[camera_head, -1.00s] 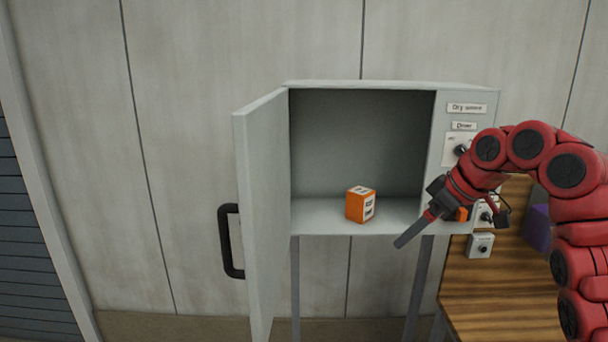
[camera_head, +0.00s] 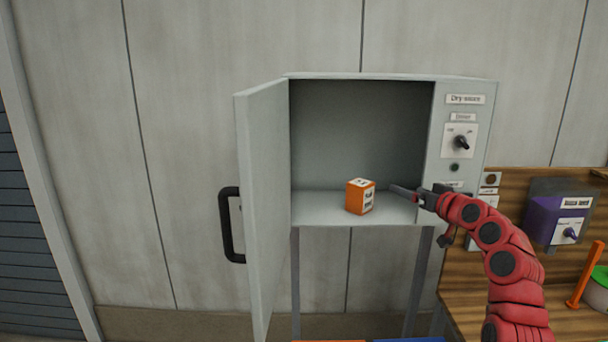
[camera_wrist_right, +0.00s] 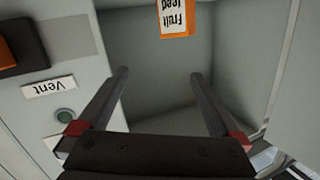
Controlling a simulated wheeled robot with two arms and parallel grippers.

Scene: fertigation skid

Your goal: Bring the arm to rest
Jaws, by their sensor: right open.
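My right arm is red and comes in from the right in the head view. My right gripper (camera_head: 403,192) is at the front right of the open cabinet (camera_head: 465,190), to the right of an orange box (camera_head: 353,199) and apart from it. In the right wrist view the two fingers of the gripper (camera_wrist_right: 158,75) are spread with nothing between them. The orange box (camera_wrist_right: 177,30) shows upside down past the fingertips, with a label that reads in part "Fruit". My left gripper is not in view.
The cabinet door (camera_head: 262,200) with a black handle (camera_head: 229,226) stands open on the left. A control panel with a knob (camera_head: 461,142) is on the cabinet's right.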

